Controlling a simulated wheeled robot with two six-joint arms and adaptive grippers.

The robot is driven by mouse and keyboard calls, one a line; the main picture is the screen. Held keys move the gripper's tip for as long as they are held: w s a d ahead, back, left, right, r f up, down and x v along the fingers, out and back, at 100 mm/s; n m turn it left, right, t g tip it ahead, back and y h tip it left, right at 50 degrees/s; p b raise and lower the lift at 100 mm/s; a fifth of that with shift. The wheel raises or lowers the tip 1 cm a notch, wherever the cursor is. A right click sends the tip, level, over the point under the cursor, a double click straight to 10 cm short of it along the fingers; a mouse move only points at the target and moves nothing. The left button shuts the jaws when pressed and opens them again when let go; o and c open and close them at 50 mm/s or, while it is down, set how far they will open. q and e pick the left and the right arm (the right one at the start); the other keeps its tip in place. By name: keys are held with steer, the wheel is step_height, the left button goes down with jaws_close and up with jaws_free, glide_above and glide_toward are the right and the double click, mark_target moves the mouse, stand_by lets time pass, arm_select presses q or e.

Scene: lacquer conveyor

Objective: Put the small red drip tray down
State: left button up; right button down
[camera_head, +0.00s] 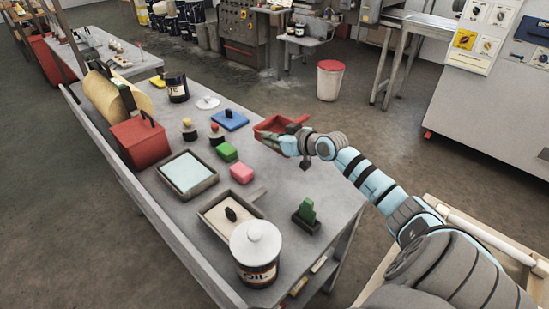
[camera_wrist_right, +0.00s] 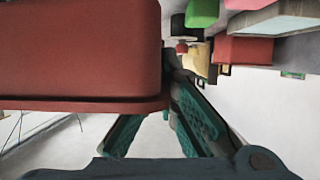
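The small red drip tray (camera_head: 272,124) is at the table's right-hand edge in the head view. In the right wrist view the tray (camera_wrist_right: 80,50) fills the upper left, close to the camera. My right gripper (camera_head: 297,137) is at the tray's near side. Its teal-padded fingers (camera_wrist_right: 165,115) seem closed on the tray's rim; the tray hides part of one finger and the grip itself. I cannot tell whether the tray's underside touches the table. My left gripper is in neither view.
On the grey table (camera_head: 275,187) stand a blue pad (camera_head: 230,120), green block (camera_head: 227,152), pink block (camera_head: 242,173), red box (camera_head: 140,141), shallow trays, a white-lidded can (camera_head: 257,262) and a green-handled tool (camera_head: 306,213). Bare tabletop lies between the blocks and the right edge.

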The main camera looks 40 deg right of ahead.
step_height(320, 180, down, 7)
steer(key=shift+f+b, duration=0.1)
steer(key=shift+b, duration=0.95)
steer(key=c, duration=2.3)
jaws_free()
steer(key=shift+f, duration=0.1)
steer(key=o, duration=0.5)
